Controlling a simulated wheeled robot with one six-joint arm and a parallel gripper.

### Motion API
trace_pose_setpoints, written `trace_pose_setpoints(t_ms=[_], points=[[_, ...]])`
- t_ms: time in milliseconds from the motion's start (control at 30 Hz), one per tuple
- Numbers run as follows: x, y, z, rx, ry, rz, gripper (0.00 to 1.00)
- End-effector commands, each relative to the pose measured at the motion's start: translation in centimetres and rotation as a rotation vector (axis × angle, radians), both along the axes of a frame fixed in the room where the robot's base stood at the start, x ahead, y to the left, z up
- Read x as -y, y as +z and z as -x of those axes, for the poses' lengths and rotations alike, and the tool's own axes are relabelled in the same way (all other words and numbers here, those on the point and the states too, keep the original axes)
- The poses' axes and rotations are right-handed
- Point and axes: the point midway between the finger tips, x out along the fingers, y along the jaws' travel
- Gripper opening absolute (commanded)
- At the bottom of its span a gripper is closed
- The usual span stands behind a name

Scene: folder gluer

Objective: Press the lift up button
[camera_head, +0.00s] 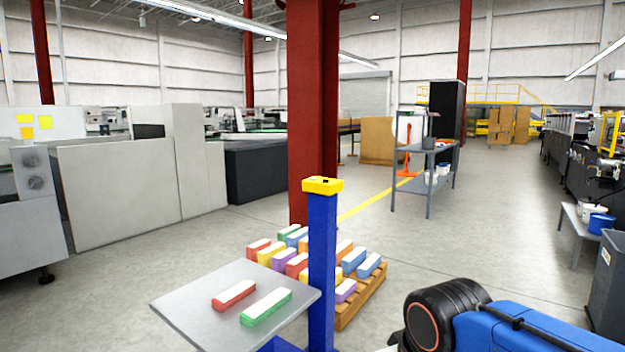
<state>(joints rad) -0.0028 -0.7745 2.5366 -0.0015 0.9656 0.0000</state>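A blue post (322,265) stands near the middle, upright beside a grey lift table (190,300). A yellow control box (323,185) with small dark marks on top caps the post. The marks are too small to tell which one is the up button. A red-and-white box (234,295) and a green-and-white box (266,307) lie on the lift table. My blue arm with a black joint shows at the lower right, right of the post and below the control box. My gripper is not in view.
Behind the post, a wooden pallet (362,303) holds several coloured boxes. A red column (312,110) rises behind it. A grey shelf (425,165) stands farther back. A low bench (575,222) is at the right. Grey machines (125,185) line the left. Open floor lies between.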

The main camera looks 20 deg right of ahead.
Motion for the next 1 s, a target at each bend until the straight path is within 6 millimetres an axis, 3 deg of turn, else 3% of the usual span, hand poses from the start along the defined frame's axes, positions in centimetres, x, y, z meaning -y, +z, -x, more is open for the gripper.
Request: trace_pose_setpoints(t_ms=[33,133,1000], points=[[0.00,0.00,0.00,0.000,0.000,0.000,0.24],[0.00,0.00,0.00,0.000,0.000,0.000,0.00],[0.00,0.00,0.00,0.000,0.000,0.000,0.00]])
